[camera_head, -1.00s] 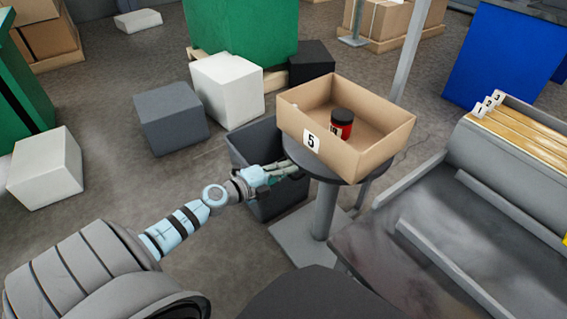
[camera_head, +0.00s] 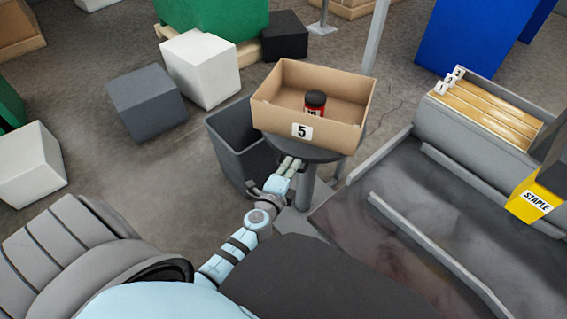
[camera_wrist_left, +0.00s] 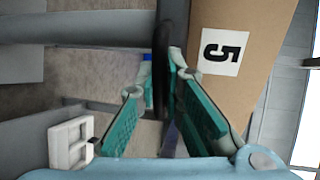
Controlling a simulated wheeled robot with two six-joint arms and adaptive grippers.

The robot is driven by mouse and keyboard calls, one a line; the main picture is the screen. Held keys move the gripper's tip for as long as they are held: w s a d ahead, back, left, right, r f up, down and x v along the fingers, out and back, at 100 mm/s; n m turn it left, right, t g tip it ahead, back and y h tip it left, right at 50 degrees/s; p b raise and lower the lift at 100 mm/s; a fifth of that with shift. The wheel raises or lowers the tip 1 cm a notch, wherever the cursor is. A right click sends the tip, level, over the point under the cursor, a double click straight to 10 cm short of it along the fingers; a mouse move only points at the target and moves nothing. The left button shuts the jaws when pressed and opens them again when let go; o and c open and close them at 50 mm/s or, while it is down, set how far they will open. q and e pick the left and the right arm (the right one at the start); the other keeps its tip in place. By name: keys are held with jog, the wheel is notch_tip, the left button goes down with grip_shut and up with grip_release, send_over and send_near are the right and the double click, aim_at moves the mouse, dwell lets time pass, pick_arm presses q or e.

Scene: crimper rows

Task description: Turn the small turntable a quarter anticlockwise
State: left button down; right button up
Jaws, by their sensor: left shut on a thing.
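The small turntable is a dark round disc (camera_head: 318,156) on a grey post. An open cardboard box labelled 5 (camera_head: 348,136) sits on it, its labelled side facing me. A red jar with a black lid (camera_head: 315,102) stands upright inside the box. My left gripper (camera_head: 292,165) is at the near edge of the disc, below the label. In the left wrist view its fingers (camera_wrist_left: 162,68) lie on either side of the disc's thin dark rim (camera_wrist_left: 161,45), shut on it. The box side (camera_wrist_left: 222,90) is close beside the fingers. My right gripper is not in view.
A dark grey bin (camera_head: 243,148) stands on the floor just left of the post. To the right is a grey bench (camera_head: 400,235) with raised rails, numbered dividers (camera_head: 490,105) and a yellow STAPLE holder (camera_head: 535,195). White and grey blocks lie on the floor behind left.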

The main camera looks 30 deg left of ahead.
pick_arm(q)
jog(key=shift+d+y, duration=0.3)
jog(key=shift+d, duration=0.15)
jog(key=shift+f, duration=0.1)
jog(key=c, duration=1.7)
grip_release()
